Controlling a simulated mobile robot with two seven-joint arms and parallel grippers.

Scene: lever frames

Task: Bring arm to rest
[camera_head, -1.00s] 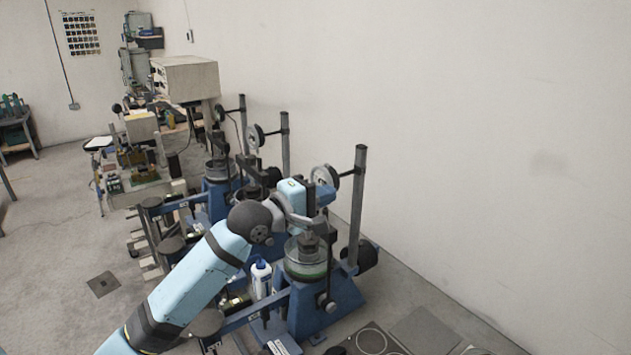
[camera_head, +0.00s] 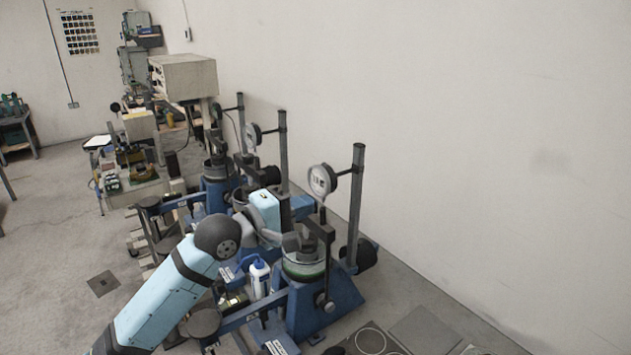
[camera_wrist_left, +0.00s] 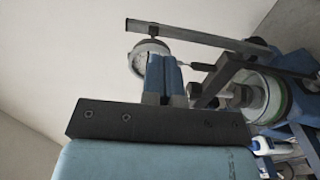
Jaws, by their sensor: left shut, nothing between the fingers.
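My left arm comes in from the lower left in the head view. Its gripper (camera_head: 308,204) is shut and empty, beside the nearest blue lever press (camera_head: 330,299), left of its upright post. In the left wrist view the two blue fingers (camera_wrist_left: 163,62) are together, with the dial gauge (camera_wrist_left: 148,55) just behind them in the picture. The press's dial (camera_head: 322,180), dark lever arm and round glass-like chamber (camera_head: 304,266) show clear of the fingers. My right gripper is not in view.
More blue presses (camera_head: 219,187) stand in a row behind, partly hidden by my arm. A bare wall (camera_head: 480,130) is close on the right. Open floor (camera_head: 60,260) lies on the left.

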